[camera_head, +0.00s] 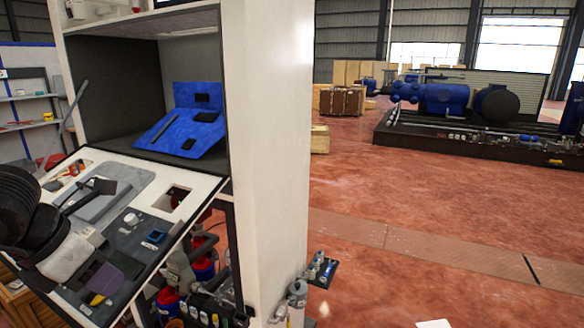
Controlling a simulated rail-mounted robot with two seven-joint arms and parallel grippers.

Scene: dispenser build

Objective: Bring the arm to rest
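My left arm comes in at the left edge, with dark rounded links and a pale section. My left gripper (90,194), dark and slim, is over the upper left part of the sloped work panel (206,185). I cannot tell whether its fingers are apart, or whether it touches the grey plate (128,182) below it. My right arm and gripper are not in view.
A blue board with black parts (180,128) leans in the cabinet above the panel. The cabinet's white side wall (268,130) stands right of it. A small shelf of bottles (320,270) juts out low. Open red floor (440,200) lies to the right.

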